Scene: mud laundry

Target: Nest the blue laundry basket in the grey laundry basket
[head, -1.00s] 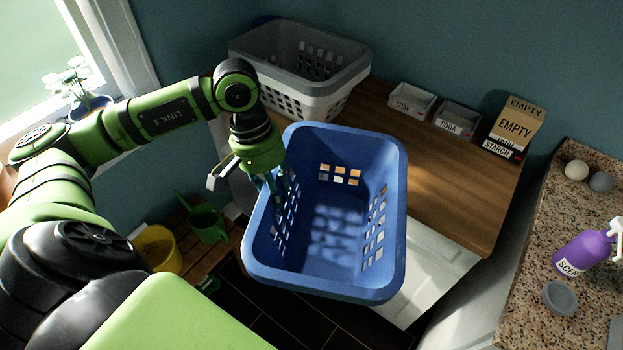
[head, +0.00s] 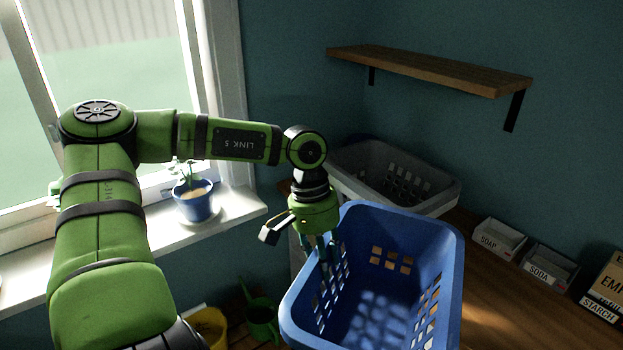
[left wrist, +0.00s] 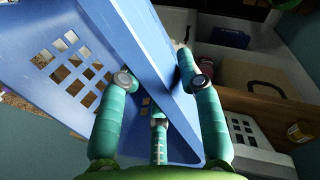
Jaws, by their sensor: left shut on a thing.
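The blue laundry basket (head: 425,235) is upright, with its open top up and its lower part cut off by the frame in the head view. It looks empty. My left gripper (head: 328,248) is shut on its left side wall at the rim. In the left wrist view the fingers (left wrist: 160,76) straddle the blue wall (left wrist: 100,45). The grey laundry basket (head: 444,194) stands upright behind it on the wooden counter, open side up. The blue basket's far rim hides part of the grey basket's front. My right gripper is not in view.
A wooden shelf (head: 430,72) is on the wall above the grey basket. Soap (head: 498,239) and soda (head: 549,270) boxes stand on the counter (head: 490,300) to the right. A potted plant (head: 194,205) is on the window sill. A green watering can (head: 262,320) sits lower left.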

